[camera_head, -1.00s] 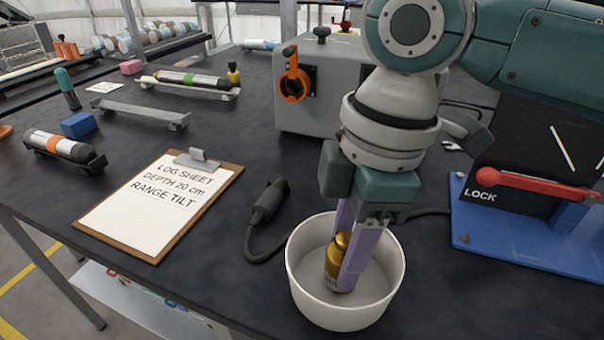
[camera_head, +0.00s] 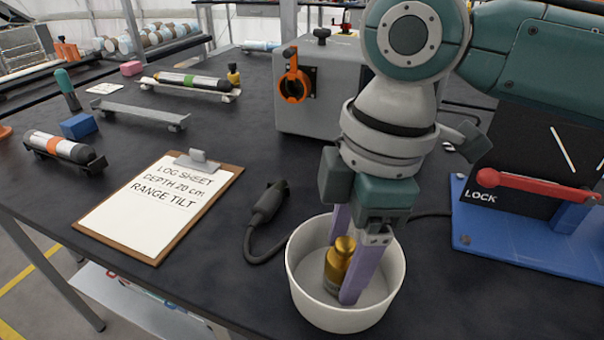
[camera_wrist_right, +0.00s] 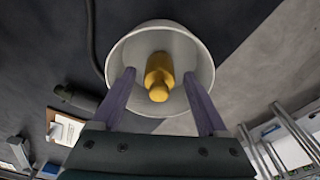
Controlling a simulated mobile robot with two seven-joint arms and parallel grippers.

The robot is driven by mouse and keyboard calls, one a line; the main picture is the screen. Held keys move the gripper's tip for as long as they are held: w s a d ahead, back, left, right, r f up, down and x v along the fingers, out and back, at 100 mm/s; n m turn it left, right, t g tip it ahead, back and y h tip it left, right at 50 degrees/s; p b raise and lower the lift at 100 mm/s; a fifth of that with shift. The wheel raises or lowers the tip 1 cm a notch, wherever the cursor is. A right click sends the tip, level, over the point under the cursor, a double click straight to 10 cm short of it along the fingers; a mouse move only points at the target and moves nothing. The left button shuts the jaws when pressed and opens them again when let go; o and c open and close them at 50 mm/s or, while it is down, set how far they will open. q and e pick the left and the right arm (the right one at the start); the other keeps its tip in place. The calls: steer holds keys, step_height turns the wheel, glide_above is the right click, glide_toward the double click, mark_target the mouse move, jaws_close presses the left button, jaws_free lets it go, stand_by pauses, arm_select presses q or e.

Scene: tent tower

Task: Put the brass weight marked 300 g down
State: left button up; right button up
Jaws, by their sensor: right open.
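The brass weight (camera_head: 338,262) stands upright on the floor of a white bowl (camera_head: 297,290) near the table's front edge. Its marking cannot be read in these views. My right gripper (camera_head: 345,290) reaches down into the bowl with its fingers open on either side of the weight. In the right wrist view the weight (camera_wrist_right: 159,76) sits between the two spread purple fingers (camera_wrist_right: 162,95), with a gap on each side. The bowl's rim (camera_wrist_right: 113,55) surrounds it there. My left gripper is not in view.
A clipboard log sheet (camera_head: 155,205) lies left of the bowl, with a black cable connector (camera_head: 268,203) between them. A grey box with an orange handle (camera_head: 325,95) stands behind. A blue base with a red lever (camera_head: 530,184) is on the right. Another small brass weight (camera_head: 233,75) stands farther back.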

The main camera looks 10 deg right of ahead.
step_height(320, 180, up, 12)
steer(key=d+p, duration=0.1)
steer(key=shift+d+p, duration=0.25)
steer(key=shift+p, duration=0.15)
steer(key=shift+s, duration=0.1)
